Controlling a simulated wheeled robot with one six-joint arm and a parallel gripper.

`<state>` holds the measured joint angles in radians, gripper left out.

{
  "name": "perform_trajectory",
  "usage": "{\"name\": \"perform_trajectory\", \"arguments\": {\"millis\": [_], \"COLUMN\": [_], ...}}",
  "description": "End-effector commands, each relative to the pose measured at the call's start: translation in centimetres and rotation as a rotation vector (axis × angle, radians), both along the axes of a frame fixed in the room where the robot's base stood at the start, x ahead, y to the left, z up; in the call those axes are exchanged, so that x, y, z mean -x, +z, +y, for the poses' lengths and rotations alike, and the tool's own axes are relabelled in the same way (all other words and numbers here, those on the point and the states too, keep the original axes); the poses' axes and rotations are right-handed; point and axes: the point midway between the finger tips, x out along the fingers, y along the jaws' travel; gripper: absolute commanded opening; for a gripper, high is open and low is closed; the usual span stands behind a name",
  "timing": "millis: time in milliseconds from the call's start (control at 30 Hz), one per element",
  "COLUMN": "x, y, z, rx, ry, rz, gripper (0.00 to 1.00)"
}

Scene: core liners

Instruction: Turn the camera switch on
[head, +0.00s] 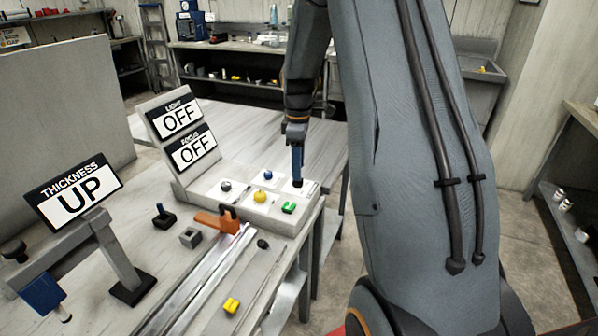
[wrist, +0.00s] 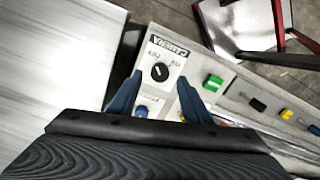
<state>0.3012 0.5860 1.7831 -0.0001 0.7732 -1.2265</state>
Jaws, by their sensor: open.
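The camera switch (wrist: 160,73) is a round black knob with a small white mark, on a white plate labelled CAMERA in the wrist view. OFF and ON are printed above it; I cannot clearly tell which one the mark points to. My gripper (wrist: 159,80) is open, its two blue fingers on either side of the knob in the picture. I cannot tell whether they touch it. In the head view my gripper (head: 297,184) points down at the right corner of the control box (head: 250,218), and its fingers hide most of the knob.
On the box are a blue button (head: 268,174), a yellow knob (head: 260,197), a green switch (head: 289,207) and a grey knob (head: 225,186). The light sign (head: 176,118) and focus sign (head: 195,150) read OFF. The thickness sign (head: 72,192) reads UP. An orange clamp (head: 218,220) stands beside the box.

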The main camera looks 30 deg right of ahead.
Motion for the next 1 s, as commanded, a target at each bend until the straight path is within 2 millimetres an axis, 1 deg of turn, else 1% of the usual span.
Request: {"name": "perform_trajectory", "arguments": {"millis": [33, 100, 233, 367, 567, 600, 833, 1000], "x": [0.2, 0.1, 0.1, 0.1, 0.0, 0.0, 0.0, 0.0], "y": [-0.7, -1.6, -2.8, -3.3, -3.4, -3.4, -3.4, -3.4], "z": [0.1, 0.0, 0.0, 0.1, 0.1, 0.1, 0.1, 0.1], "rx": [-0.002, 0.0, -0.001, 0.0, 0.0, 0.0, 0.0, 0.0], "ry": [0.0, 0.0, -0.001, -0.001, -0.001, -0.001, -0.001, -0.007], "rz": [0.004, 0.002, 0.001, 0.0, 0.0, 0.0, 0.0, 0.0], "gripper": [0.44, 0.44, 0.44, 0.44, 0.44, 0.43, 0.04, 0.03]}}
